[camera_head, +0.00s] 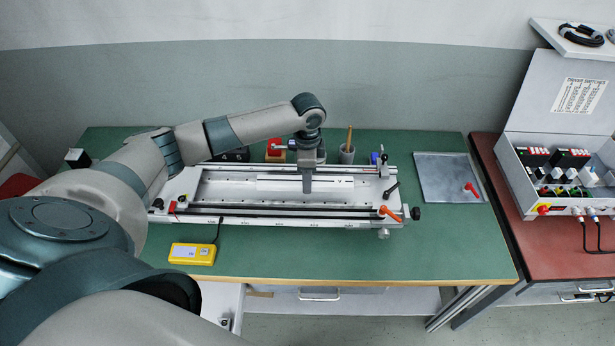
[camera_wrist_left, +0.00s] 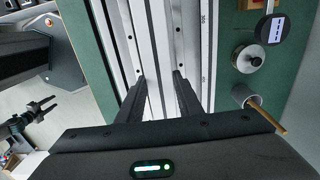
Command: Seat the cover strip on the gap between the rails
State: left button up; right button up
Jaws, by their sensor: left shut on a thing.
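The cover strip (camera_head: 281,184) is a long, pale, narrow piece lying lengthwise along the gantry bed. My left gripper (camera_head: 308,187) reaches down over it from above and is shut on it. In the left wrist view the two dark fingers (camera_wrist_left: 160,82) stand either side of the pale strip (camera_wrist_left: 160,45). The front rail (camera_head: 270,207) and the rear rail (camera_head: 235,168) run along either side of the strip. I cannot tell whether the strip touches the bed or hangs just above it. My right gripper is not in view.
A yellow pendant (camera_head: 193,254) lies in front of the gantry. Behind it stand a red-topped box (camera_head: 276,150) and a grey cup (camera_head: 347,154) with a stick. An orange-red lever (camera_head: 391,213) is at the front right. A grey plate (camera_head: 446,178) lies to the right.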

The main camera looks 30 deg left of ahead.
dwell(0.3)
pick_arm(q)
jog(key=shift+f+b, duration=0.3)
jog(key=shift+f, duration=1.7)
dwell(0.5)
jog(key=o, duration=1.1)
jog(key=shift+o, duration=0.2)
jog(key=shift+r, duration=0.15)
